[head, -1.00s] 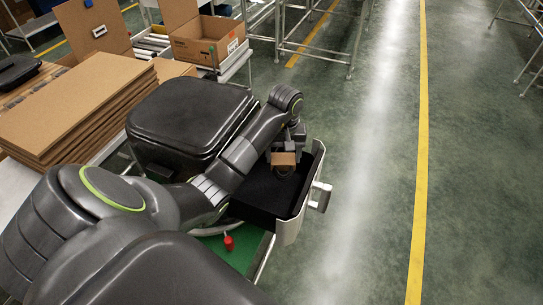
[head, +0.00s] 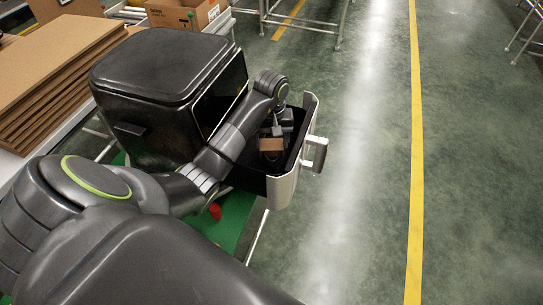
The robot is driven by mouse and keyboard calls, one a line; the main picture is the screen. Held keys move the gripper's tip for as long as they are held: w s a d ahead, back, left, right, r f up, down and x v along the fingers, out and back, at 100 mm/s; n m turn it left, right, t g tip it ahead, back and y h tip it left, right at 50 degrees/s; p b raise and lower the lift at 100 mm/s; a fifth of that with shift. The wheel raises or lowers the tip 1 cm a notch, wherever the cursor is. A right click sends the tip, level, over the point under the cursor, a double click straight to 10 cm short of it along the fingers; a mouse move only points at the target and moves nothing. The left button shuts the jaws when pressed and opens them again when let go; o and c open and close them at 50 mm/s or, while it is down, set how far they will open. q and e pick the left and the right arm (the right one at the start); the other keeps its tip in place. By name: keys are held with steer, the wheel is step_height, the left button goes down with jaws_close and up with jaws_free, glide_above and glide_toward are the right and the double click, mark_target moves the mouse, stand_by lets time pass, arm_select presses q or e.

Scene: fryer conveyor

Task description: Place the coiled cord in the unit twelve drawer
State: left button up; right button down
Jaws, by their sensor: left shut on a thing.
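The black air-fryer-like unit (head: 150,75) stands at the left on a green surface. Its drawer (head: 283,188) is pulled out to the right, with a light front and a handle (head: 315,154). My left gripper (head: 271,138) points down into the drawer's dark inside. It is shut on the coiled cord (head: 270,157), a small dark coil with a brown band, partly hidden by the gripper. Whether the cord touches the drawer floor cannot be told. No unit number is readable. My right gripper is not in view.
A red knob (head: 215,211) shows below the drawer. Metal racks stand at the back. The floor to the right is clear, with a yellow line (head: 416,150).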

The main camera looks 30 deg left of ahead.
mark_target(271, 144)
arm_select(q)
step_height(271, 144, down, 4)
steer(key=shift+f, duration=0.2)
steer(key=shift+f+b, duration=0.1)
steer(key=shift+b, duration=0.2)
steer(key=o, duration=1.2)
steer(key=shift+o, duration=0.2)
